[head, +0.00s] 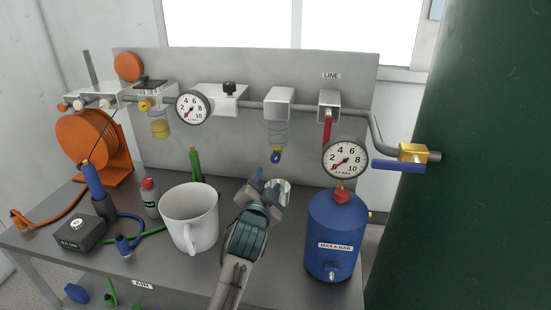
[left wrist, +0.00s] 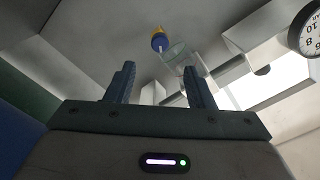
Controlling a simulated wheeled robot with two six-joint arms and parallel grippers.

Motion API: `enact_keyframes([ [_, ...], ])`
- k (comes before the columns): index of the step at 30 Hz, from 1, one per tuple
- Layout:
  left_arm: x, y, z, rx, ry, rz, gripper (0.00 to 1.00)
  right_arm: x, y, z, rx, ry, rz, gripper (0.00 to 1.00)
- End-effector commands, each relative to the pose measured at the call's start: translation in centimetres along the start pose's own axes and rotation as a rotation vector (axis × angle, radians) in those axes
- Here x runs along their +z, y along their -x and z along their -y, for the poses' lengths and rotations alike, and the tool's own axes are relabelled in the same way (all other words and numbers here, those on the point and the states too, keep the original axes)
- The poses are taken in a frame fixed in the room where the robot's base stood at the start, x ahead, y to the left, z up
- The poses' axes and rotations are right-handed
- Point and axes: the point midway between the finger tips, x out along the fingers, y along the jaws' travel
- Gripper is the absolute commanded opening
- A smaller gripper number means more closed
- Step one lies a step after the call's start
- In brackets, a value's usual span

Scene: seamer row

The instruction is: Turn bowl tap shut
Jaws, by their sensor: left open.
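The clear filter bowl (head: 277,132) hangs under a white block on the grey panel. Its small bowl tap (head: 276,155), blue with a yellow part, is at the bottom of the bowl. My left gripper (head: 265,181) is open and empty, below the tap and apart from it. In the left wrist view the tap (left wrist: 159,40) and the clear bowl (left wrist: 178,56) show beyond the two fingers (left wrist: 160,75), with the tap roughly in line with the gap between them. My right gripper is not in view.
A white cup (head: 281,190) is right behind my left gripper. A white jug (head: 189,218) stands to the left and a blue tank (head: 334,240) with a gauge (head: 345,158) to the right. A red lever (head: 327,130) hangs right of the bowl.

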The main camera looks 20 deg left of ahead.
Motion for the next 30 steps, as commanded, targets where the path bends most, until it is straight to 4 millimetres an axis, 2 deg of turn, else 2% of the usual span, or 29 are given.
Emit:
enact_keyframes([
  [6, -0.1, -3.8, 0.2, 0.001, -0.002, 0.002, 0.48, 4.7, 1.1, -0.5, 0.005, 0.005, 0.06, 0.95],
  [9, -0.1, -5.8, 0.2, 0.001, -0.001, 0.002, 0.48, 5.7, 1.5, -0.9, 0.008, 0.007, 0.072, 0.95],
  [11, -0.1, -6.8, 0.2, 0.001, -0.001, 0.002, 0.48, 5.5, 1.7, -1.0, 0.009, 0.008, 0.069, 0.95],
  [15, 0.0, -8.7, 0.1, 0.001, 0.0, 0.002, 0.48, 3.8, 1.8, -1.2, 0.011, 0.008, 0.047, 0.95],
  [20, 0.0, -9.8, 0.0, 0.001, 0.001, 0.002, 0.48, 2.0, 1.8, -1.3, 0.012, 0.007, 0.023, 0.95],
  [29, 0.1, -10.0, 0.0, 0.002, 0.001, 0.002, 0.48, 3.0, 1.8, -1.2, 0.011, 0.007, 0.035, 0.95],
  [30, 0.1, -10.0, 0.0, 0.002, 0.001, 0.002, 0.41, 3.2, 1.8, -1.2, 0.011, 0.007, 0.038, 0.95],
])
